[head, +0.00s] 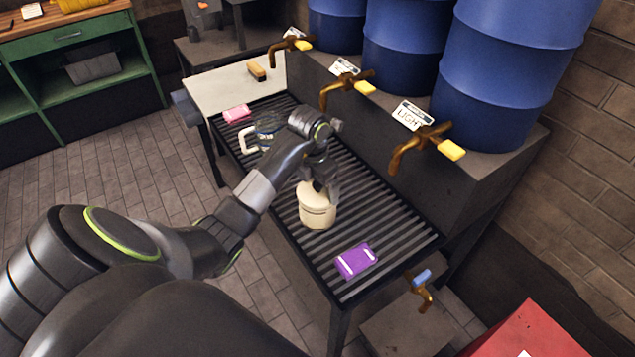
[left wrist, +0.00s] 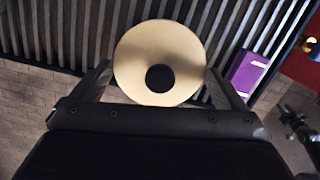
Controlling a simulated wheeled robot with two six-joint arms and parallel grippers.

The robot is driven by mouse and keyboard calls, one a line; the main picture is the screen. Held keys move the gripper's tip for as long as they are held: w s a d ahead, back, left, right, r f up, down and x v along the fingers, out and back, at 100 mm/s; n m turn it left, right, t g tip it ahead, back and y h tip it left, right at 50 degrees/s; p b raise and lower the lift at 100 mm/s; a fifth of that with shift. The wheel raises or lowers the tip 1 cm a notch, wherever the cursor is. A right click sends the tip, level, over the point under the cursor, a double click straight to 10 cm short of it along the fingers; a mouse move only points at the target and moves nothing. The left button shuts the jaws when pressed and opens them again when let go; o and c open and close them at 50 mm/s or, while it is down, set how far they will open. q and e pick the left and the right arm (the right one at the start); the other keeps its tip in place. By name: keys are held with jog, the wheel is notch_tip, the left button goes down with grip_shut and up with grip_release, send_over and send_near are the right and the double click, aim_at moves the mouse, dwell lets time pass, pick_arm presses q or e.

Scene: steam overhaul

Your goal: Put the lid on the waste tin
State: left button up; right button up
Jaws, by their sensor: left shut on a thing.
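The cream waste tin (head: 318,214) stands upright on the slatted bench, below my left gripper (head: 320,183). In the left wrist view, the round cream lid (left wrist: 140,72) with a dark knob at its centre lies between the two fingers of my left gripper (left wrist: 160,78). The fingers are shut on the lid at its opposite sides. In the head view, the lid is at the top of the tin, partly hidden by the gripper. I cannot tell whether it is fully seated or just above the rim. My right gripper is not in view.
A purple packet (head: 356,261) lies on the slatted bench (head: 385,225) near the tin. Brass taps (head: 408,150) jut out below blue drums (head: 505,75). Slats between tin and packet are clear.

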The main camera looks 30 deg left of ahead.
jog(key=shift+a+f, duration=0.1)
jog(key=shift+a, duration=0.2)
pick_arm(q)
jog(key=shift+f, duration=0.15)
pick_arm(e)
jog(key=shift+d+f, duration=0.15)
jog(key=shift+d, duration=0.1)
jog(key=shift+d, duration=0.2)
pick_arm(q)
jog(key=shift+f+b, duration=0.45)
jog(key=shift+b, duration=0.5)
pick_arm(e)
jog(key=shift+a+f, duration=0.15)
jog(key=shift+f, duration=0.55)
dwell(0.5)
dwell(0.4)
pick_arm(q)
jog(key=o, duration=0.6)
jog(key=shift+o, duration=0.2)
jog(key=shift+r, duration=0.1)
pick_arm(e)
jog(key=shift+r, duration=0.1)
